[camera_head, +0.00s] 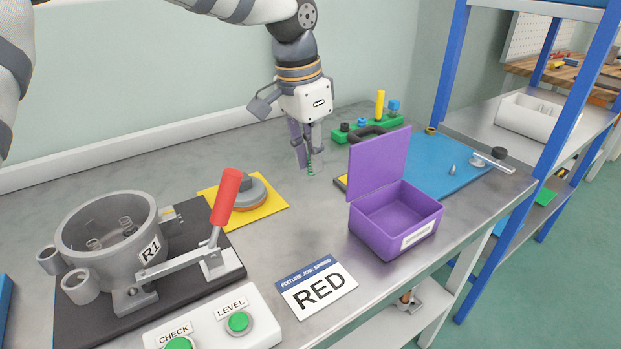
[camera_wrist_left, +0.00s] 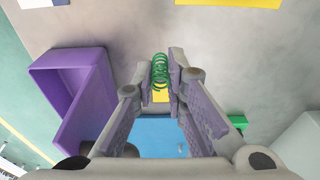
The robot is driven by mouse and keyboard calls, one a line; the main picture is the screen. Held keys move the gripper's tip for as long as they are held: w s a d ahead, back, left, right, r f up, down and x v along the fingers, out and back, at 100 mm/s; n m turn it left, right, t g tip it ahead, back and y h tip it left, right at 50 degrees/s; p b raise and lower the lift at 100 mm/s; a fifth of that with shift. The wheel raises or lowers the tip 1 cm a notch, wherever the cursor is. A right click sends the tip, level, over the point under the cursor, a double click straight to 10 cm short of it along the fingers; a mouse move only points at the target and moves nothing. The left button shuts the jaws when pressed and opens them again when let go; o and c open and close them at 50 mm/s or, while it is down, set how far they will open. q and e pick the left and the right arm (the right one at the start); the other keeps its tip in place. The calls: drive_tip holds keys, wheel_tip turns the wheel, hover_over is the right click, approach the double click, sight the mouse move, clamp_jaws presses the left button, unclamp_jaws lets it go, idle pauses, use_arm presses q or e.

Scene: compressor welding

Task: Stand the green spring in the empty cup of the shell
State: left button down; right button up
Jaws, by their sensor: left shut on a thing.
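My left gripper (camera_head: 308,168) hangs over the back middle of the table, pointing down. It is shut on the green spring (camera_head: 310,166), which also shows between the fingertips in the left wrist view (camera_wrist_left: 160,72). Fingers hide part of the spring in the head view. The grey shell (camera_head: 107,245), labelled R1, stands far to the left, apart from the gripper. Small coils (camera_head: 127,226) show inside it; which inner cup is empty I cannot tell. My right gripper does not show.
A purple open box (camera_head: 396,235) stands right of the gripper, lid upright. A red-handled lever (camera_head: 225,196) rises beside the shell. A grey part lies on a yellow mat (camera_head: 272,217). A card (camera_head: 316,287) reads RED. Behind is a green rack (camera_head: 345,138) beside a blue mat (camera_head: 440,168).

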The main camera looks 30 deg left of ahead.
use_arm(q)
drive_tip(key=f, duration=0.1)
drive_tip(key=w+a+f, duration=0.1)
drive_tip(key=w+f, duration=0.1)
drive_tip(key=shift+w+a+f, duration=0.1)
drive_tip(key=shift+a+f, duration=0.15)
drive_tip(key=shift+f, duration=0.1)
drive_tip(key=f, duration=0.3)
drive_tip(key=shift+w+a+f, duration=0.15)
drive_tip(key=shift+a, duration=0.05)
drive_tip(key=c, duration=1.6)
unclamp_jaws()
drive_tip(key=shift+f, duration=0.1)
wheel_tip(320, 180, up, 12)
drive_tip(key=s, duration=0.1)
drive_tip(key=shift+s+a, duration=0.3)
drive_tip(key=shift+a, duration=0.1)
